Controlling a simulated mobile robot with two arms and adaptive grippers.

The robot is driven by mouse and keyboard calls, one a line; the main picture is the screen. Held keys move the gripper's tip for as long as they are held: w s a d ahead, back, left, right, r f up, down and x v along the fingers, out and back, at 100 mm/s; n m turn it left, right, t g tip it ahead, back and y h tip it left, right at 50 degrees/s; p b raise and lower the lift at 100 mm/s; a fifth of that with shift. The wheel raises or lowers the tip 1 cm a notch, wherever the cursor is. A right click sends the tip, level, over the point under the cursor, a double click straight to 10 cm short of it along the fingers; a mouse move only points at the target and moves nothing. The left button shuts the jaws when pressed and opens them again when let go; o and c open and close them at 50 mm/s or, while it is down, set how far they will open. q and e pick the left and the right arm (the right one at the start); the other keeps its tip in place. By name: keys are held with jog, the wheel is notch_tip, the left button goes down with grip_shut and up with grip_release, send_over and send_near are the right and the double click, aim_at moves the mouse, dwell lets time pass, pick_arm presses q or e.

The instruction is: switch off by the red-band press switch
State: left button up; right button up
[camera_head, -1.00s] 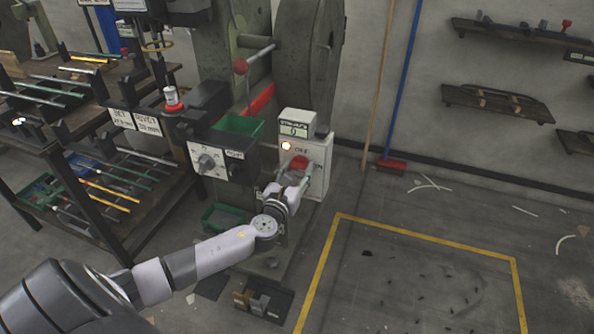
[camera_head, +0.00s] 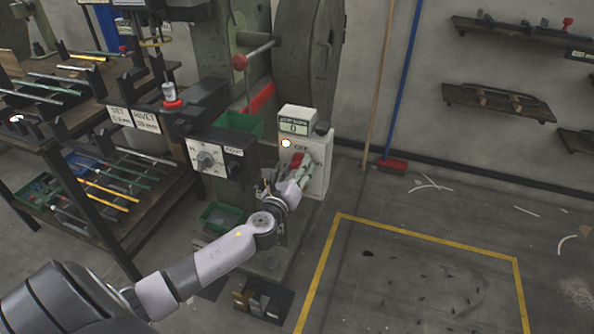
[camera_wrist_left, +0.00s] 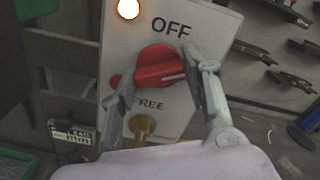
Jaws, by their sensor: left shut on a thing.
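The red switch knob (camera_wrist_left: 158,68) sits on the white switch box (camera_head: 318,176) on the front of the press. The word OFF shows above the knob in the wrist view, and FREE below it. The knob's white mark points roughly to the right, not up at OFF. My left gripper (camera_wrist_left: 156,80) is shut on the knob, one finger on each side. In the head view the gripper (camera_head: 298,172) partly hides the knob (camera_head: 296,160). A lamp (camera_wrist_left: 128,9) on the box is lit. My right gripper is out of view.
A brass key-like part (camera_wrist_left: 142,126) sits below the knob, between the fingers. A counter (camera_head: 296,121) reading 0 stands on the box. A control box with a grey dial (camera_head: 208,158) is to the left. The yellow-marked floor at right is largely clear.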

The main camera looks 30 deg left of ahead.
pick_arm(q)
jog(key=n, duration=0.3)
jog(key=shift+n+b, duration=0.35)
jog(key=shift+n, duration=0.05)
jog(key=n, duration=0.3)
jog(key=shift+r+n, duration=0.1)
jog(key=shift+n, duration=0.2)
jog(key=n, duration=0.3)
jog(key=shift+a, duration=0.1)
jog(key=shift+n, duration=1)
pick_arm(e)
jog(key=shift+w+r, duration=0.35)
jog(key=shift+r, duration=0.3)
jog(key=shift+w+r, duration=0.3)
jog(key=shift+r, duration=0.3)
pick_arm(q)
jog(key=o, duration=1.2)
jog(key=shift+c, duration=0.2)
